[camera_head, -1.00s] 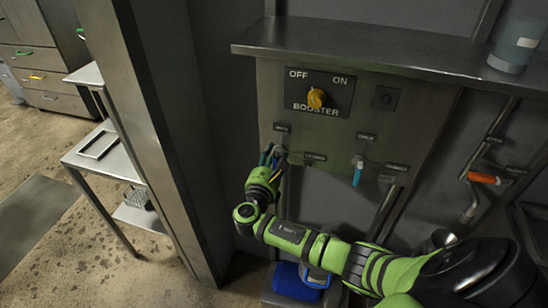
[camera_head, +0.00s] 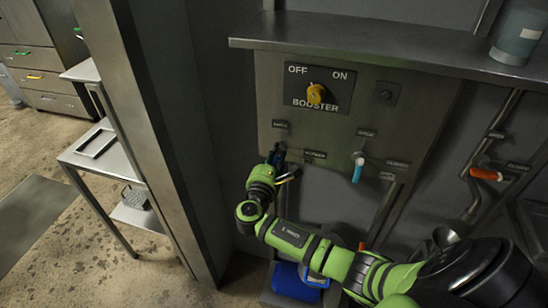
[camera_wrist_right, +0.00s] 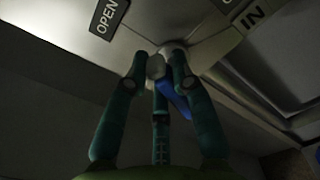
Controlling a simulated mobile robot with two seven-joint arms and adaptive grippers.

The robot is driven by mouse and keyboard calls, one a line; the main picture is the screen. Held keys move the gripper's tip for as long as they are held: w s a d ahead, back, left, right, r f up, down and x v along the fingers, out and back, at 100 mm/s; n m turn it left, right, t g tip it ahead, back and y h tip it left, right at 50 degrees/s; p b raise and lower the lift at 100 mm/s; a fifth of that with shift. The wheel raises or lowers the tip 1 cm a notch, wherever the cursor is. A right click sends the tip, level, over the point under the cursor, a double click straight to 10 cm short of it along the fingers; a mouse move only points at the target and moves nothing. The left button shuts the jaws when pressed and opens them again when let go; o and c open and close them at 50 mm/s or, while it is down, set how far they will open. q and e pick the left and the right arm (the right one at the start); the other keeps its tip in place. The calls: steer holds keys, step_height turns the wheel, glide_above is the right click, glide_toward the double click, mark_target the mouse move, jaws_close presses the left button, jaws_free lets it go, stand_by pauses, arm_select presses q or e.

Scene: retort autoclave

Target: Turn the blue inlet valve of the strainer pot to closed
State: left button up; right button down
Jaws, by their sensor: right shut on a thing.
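My right gripper (camera_head: 275,157) is at a valve on the left of the steel panel, under a small label. In the right wrist view my right gripper (camera_wrist_right: 161,72) has its fingers closed around the valve's grey hub. The blue handle (camera_wrist_right: 177,102) of this valve slants down to the right between the fingers. An OPEN label (camera_wrist_right: 108,18) is at upper left and an IN label (camera_wrist_right: 252,18) at upper right. In the head view the gripper mostly hides this valve. My left gripper is not in view.
A light-blue valve handle (camera_head: 357,170) hangs down on the right of the panel, and an orange handle (camera_head: 486,174) is on a pipe further right. A yellow BOOSTER knob (camera_head: 316,93) is above. A shelf (camera_head: 380,48) juts out over the panel. A blue object (camera_head: 296,281) is below my arm.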

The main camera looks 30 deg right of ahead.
steer(key=m, duration=0.1)
steer(key=m+b, duration=0.2)
steer(key=shift+s+d+f+m, duration=0.2)
steer(key=shift+s+f+m, duration=0.05)
steer(key=shift+m, duration=0.15)
steer(key=m+b, duration=0.3)
steer(key=shift+s+d+f+m, duration=0.2)
steer(key=shift+f+m, duration=0.05)
steer(key=shift+m, duration=0.05)
steer(key=m+b, duration=0.4)
steer(key=shift+s+d+f, duration=0.15)
steer(key=shift+f, duration=0.15)
steer(key=shift+m+b, duration=0.95)
steer(key=shift+m, duration=0.05)
steer(key=c, duration=1)
jaws_free()
steer(key=shift+c, duration=0.2)
